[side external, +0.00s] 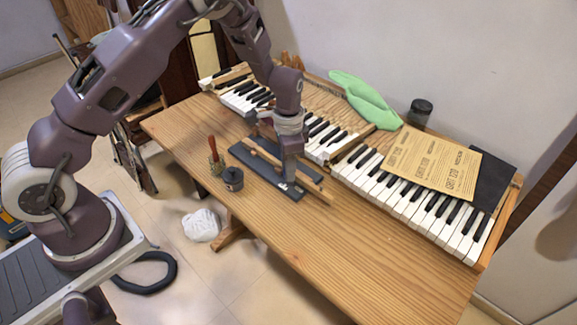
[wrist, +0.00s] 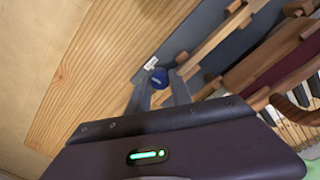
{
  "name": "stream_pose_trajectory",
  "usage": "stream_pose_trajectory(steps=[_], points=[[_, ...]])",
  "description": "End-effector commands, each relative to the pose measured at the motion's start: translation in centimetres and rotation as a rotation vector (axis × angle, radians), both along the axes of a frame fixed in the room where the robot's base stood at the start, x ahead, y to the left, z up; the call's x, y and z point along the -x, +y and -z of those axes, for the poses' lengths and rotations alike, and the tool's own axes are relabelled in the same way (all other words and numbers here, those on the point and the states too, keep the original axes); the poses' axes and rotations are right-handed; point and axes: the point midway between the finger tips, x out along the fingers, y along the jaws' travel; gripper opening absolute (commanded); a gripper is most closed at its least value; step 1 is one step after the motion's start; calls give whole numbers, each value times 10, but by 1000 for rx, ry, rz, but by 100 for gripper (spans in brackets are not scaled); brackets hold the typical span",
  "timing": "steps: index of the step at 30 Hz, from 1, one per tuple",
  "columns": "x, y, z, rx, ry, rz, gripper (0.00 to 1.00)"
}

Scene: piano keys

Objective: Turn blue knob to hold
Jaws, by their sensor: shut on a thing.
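The blue knob (wrist: 159,77) shows in the wrist view as a small round cap between the two fingertips of my gripper (wrist: 160,84). My gripper is shut on it, one finger on each side. A small white label (wrist: 151,63) lies just beyond the knob; its lettering is too small to read surely. The knob is on a dark flat board (side external: 250,160) on the wooden table. In the side view my gripper (side external: 289,180) points down at the board's near right end and hides the knob.
A wooden strip (side external: 262,153) lies along the board. A dark jar (side external: 233,178) and a red-handled tool (side external: 214,155) stand left of it. Piano keys (side external: 415,208) run behind, with printed sheets (side external: 432,163) on them. The table (side external: 370,256) is clear at front right.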

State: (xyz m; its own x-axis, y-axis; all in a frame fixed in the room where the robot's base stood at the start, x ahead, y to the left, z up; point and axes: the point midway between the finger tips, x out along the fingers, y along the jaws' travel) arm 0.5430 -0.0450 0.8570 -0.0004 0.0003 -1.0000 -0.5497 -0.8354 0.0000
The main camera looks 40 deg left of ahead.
Motion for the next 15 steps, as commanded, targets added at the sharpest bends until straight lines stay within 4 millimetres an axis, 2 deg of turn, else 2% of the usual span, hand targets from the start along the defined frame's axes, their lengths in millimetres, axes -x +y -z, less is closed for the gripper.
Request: stream_pose_trajectory(steps=[15], points=[[-1,0,-1,1,-2,-483,0]])
